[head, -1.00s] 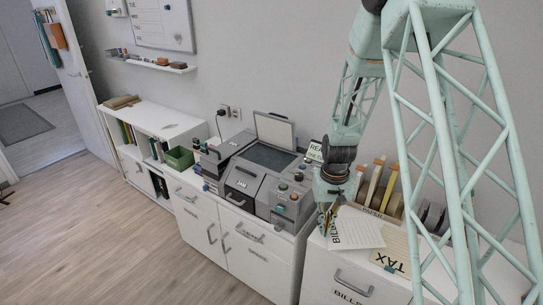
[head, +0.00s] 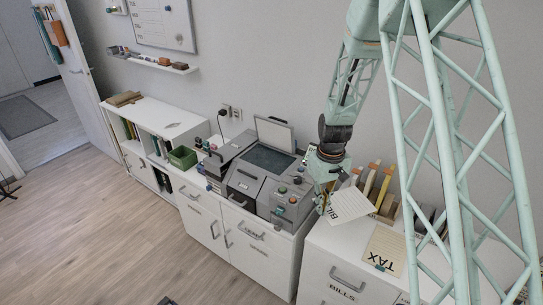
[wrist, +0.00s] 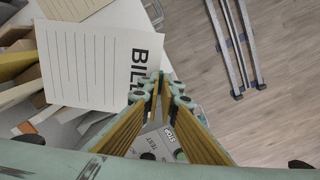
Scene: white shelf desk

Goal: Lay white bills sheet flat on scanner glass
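The white bills sheet (head: 352,205) is off the cabinet top and tilted in the head view. My gripper (head: 323,203) is shut on its lettered edge. In the wrist view the sheet (wrist: 95,65) extends left from my fingertips (wrist: 156,82), with part of its lettering hidden by them. The scanner (head: 262,183) stands to the left of my gripper. Its dark glass (head: 268,160) is bare, and its lid (head: 275,131) stands open behind it.
A tan tax sheet (head: 386,247) lies on the bills cabinet top. A file sorter (head: 381,192) with upright folders stands behind the held sheet. The scanner's front panel has several buttons, and a green bin (head: 182,158) sits further left.

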